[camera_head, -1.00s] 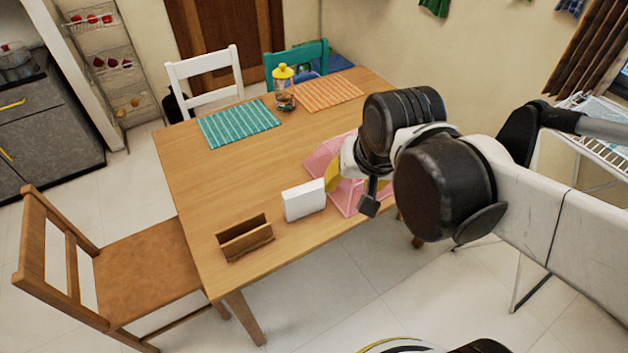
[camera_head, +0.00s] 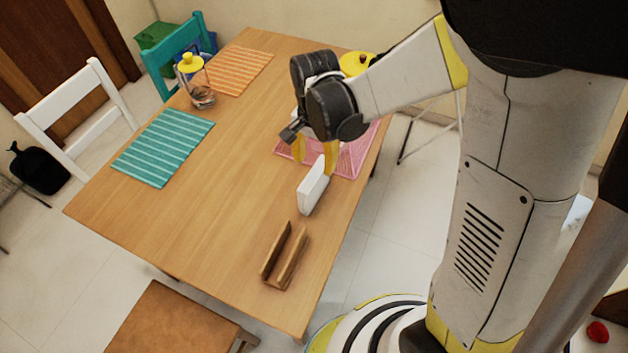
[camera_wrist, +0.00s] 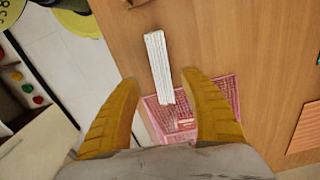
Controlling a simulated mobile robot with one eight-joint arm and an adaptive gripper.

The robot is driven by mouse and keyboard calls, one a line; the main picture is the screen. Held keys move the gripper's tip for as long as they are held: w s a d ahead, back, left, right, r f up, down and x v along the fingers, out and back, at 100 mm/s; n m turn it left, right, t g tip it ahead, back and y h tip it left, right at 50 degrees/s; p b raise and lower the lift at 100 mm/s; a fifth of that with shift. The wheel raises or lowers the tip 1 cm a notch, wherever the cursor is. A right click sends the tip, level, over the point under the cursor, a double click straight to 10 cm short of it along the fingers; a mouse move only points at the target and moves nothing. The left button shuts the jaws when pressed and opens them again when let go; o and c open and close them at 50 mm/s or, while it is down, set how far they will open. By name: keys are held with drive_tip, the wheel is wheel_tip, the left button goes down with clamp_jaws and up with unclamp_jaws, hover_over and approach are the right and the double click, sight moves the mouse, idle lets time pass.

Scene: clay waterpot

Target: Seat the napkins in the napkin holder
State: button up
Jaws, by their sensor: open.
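The white napkins (camera_head: 312,188) stand upright as a thin stack near the table's edge. They also show in the wrist view (camera_wrist: 157,58), edge-on. The brown wooden napkin holder (camera_head: 287,257) stands apart from them, nearer the table's front corner, and its slot looks empty. My gripper (camera_head: 315,153) is open just beyond the napkins, its yellow fingers pointing down. In the wrist view my gripper (camera_wrist: 160,80) has a finger on each side of the near end of the stack. I cannot tell whether either finger touches it.
A pink mat (camera_head: 357,155) lies beneath my gripper. A teal placemat (camera_head: 163,147), an orange placemat (camera_head: 240,70) and a yellow-lidded jar (camera_head: 198,85) are farther off. The table's middle (camera_head: 225,190) is clear. Chairs stand around the left side.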

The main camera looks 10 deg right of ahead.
sight(315, 174)
drive_tip(key=f+b, duration=0.3)
drive_tip(key=f, duration=0.3)
drive_tip(key=shift+w+f, duration=0.2)
drive_tip(key=shift+r, duration=0.1)
clamp_jaws()
